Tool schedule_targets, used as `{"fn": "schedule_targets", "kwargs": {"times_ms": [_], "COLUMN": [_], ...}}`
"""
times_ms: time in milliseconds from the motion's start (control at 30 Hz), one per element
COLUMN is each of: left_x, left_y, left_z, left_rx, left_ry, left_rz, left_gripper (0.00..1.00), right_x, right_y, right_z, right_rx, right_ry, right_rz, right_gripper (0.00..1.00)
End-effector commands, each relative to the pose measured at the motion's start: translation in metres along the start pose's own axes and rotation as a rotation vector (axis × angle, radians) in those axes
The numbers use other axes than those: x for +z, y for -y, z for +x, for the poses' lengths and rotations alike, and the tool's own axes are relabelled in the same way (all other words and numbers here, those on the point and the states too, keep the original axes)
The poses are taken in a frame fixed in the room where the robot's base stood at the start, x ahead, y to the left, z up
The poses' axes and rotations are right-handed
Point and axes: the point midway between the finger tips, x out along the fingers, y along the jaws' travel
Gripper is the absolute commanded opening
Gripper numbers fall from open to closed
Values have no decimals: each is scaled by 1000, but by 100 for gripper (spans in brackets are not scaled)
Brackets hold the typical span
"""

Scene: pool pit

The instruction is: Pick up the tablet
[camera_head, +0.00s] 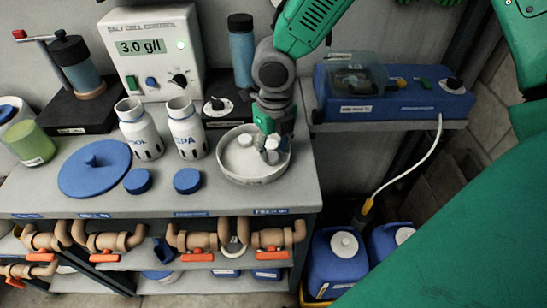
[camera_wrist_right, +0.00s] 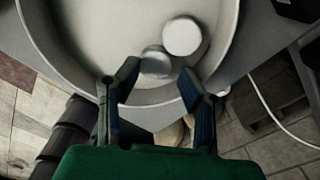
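A round white dish (camera_head: 225,165) stands at the right end of the grey bench top and holds white round tablets. In the right wrist view, one tablet (camera_wrist_right: 155,62) lies just ahead of the fingertips, close to the left finger. A second, larger-looking tablet (camera_wrist_right: 183,35) lies beyond it, touching or nearly touching. In the head view, a tablet (camera_head: 245,140) shows beside my fingers. My right gripper (camera_head: 271,150) points down into the dish; in the wrist view (camera_wrist_right: 160,80) its two fingers are apart with nothing gripped. My left gripper is out of view.
Two white bottles (camera_head: 186,128) stand left of the dish, with blue caps (camera_head: 187,181) and a blue lid (camera_head: 94,168) nearby. A meter box (camera_head: 152,55) and a blue cylinder (camera_head: 242,55) stand behind. A blue device (camera_head: 390,98) is to the right.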

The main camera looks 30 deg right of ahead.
Motion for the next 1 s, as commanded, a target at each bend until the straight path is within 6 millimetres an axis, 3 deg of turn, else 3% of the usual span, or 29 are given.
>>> {"fn": "schedule_targets", "kwargs": {"times_ms": [133,400,467,633,1000], "left_x": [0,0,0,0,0], "left_y": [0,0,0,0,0], "left_z": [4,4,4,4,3], "left_rx": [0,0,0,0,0], "left_ry": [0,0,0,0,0], "left_rz": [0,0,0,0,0], "left_gripper": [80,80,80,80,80], "right_x": [-1,-1,-1,-2,-1], "right_y": [0,1,1,1,1], "right_z": [20,22,22,22,19], "right_rx": [-5,-2,-1,-1,-2], "right_ry": [-4,-2,-2,-2,-2], "right_rz": [-3,-1,-1,-1,-1], "right_gripper": [36,36,17,11,11]}}
